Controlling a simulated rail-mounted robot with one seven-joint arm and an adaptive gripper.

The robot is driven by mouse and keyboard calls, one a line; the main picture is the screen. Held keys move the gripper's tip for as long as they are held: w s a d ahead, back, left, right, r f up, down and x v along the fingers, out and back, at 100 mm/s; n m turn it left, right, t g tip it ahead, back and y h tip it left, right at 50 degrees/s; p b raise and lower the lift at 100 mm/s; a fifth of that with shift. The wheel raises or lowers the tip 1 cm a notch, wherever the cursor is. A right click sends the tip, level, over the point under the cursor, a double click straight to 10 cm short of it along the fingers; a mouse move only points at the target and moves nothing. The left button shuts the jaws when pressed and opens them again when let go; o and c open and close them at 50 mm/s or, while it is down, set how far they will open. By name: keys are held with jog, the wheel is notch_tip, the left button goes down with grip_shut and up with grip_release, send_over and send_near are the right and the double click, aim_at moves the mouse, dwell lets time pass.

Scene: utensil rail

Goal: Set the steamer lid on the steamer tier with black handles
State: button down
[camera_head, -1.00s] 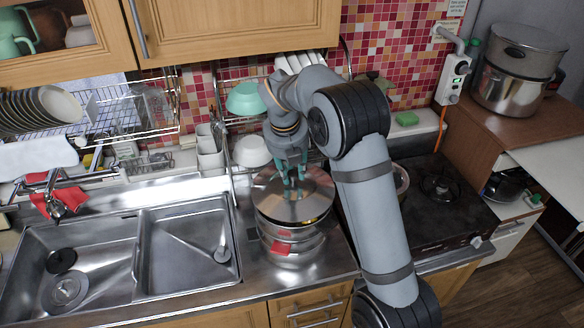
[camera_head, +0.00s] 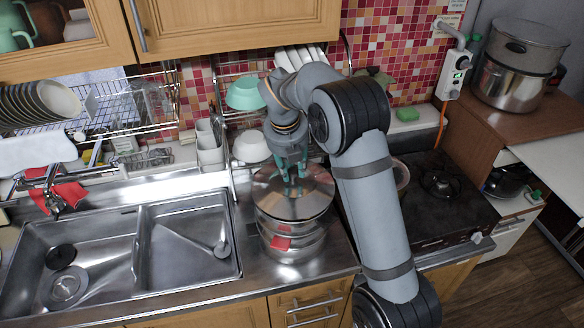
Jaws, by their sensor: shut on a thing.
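The steamer lid (camera_head: 275,207) is a wide, round, shiny metal disc on the counter side to the right of the sink. My gripper (camera_head: 293,181) is above its middle, pointing down, with its teal fingers shut on the lid's knob, which they mostly hide. The lid is over a stack of metal steamer tiers (camera_head: 305,243) with red handle parts showing at the front. I cannot tell whether the lid rests on the stack or is slightly above it. A metal steamer pot (camera_head: 508,92) with a dark handle part stands on the brown cabinet at the upper right.
The double sink (camera_head: 95,255) lies left of the stack. A black stove (camera_head: 450,205) is on the right, partly behind my arm. White bowl (camera_head: 252,147), green bowl (camera_head: 245,96) and utensil holders (camera_head: 210,148) are close behind the lid. Cupboards (camera_head: 230,25) hang above.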

jog(key=shift+f+b, duration=0.45)
jog(key=shift+f, duration=0.4)
jog(key=c, duration=1.3)
grip_release()
jog(key=shift+c, duration=0.2)
jog(key=v, duration=1.2)
jog(key=shift+f, duration=0.1)
jog(key=x, duration=1.1)
jog(key=shift+w+d+f, duration=0.1)
jog(key=shift+w+f, duration=0.05)
jog(key=shift+f, duration=0.15)
jog(key=shift+r, duration=0.3)
jog(key=shift+f, duration=0.2)
